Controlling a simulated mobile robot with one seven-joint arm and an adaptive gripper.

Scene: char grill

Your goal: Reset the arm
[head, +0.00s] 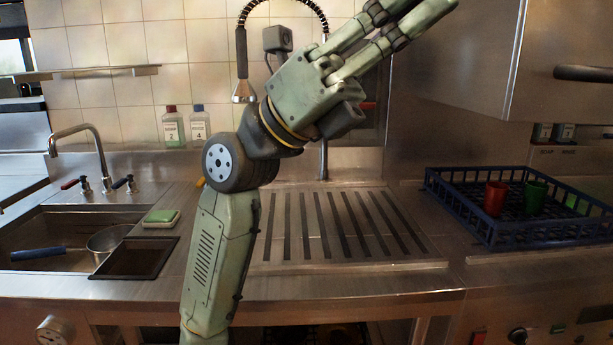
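My green arm rises from the bottom edge in the head view and bends up and to the right over the ribbed drainboard. My gripper (418,14) is at the top of the view, pointing up and right, high above the counter. Its two fingers are apart with a gap between them, and the tips run to or past the top edge. I see nothing held between the visible parts of the fingers. The gripper is in front of the steel wall and cabinet, touching nothing that I can see.
A sink (70,225) with a blue-handled pan (38,253) is at left. A sponge dish (161,218) and two bottles (170,130) stand near it. A blue rack (465,205) holds a red cup (495,198) and a green cup (535,197). A steel cabinet (460,75) is at upper right.

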